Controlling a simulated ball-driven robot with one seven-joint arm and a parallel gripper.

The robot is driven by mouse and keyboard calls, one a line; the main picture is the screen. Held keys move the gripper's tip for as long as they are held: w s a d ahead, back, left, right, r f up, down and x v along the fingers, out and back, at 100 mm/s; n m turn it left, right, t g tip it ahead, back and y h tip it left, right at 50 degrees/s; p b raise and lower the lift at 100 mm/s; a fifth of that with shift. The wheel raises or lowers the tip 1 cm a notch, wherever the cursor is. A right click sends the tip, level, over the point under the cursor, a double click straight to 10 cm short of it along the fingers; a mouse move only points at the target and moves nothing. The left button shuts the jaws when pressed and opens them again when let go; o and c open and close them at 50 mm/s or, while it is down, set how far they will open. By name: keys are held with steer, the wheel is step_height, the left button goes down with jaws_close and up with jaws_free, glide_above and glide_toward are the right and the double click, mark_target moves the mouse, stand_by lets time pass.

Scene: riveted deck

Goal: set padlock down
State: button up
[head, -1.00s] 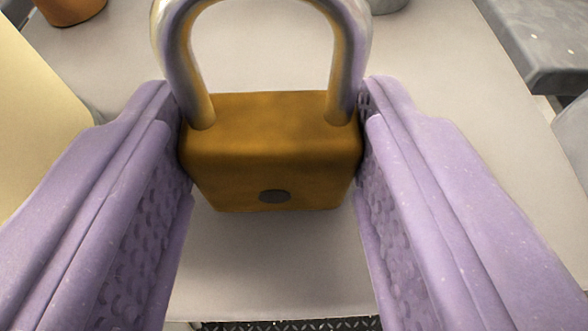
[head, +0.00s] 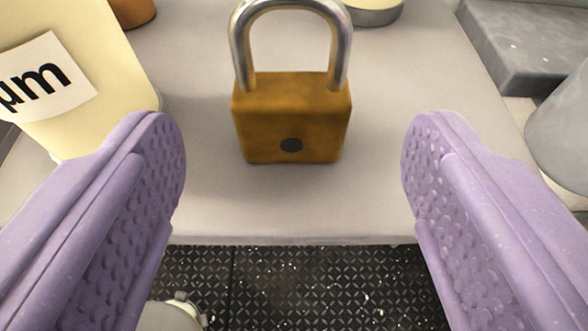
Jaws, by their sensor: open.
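The padlock (head: 292,115) has a brass-coloured body with a dark round spot and a shiny steel shackle. It stands upright on the grey tabletop (head: 380,195), shackle up, a little back from the front edge. My gripper (head: 294,150) is open, its two purple textured fingers spread wide to the left and right. There is a clear gap between each finger and the padlock, and nothing is held.
A cream container (head: 75,75) with a lettered white label stands at the left. A brown pot (head: 132,12) and a round metal-rimmed item (head: 375,14) are behind. A grey slab (head: 525,50) and grey rounded object (head: 562,130) are at right. Dark patterned deck (head: 300,285) lies below.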

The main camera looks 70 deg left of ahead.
steer(key=p+v, duration=0.2)
steer(key=v, duration=0.5)
steer(key=shift+s+d+r, duration=0.15)
steer(key=shift+d, duration=0.15)
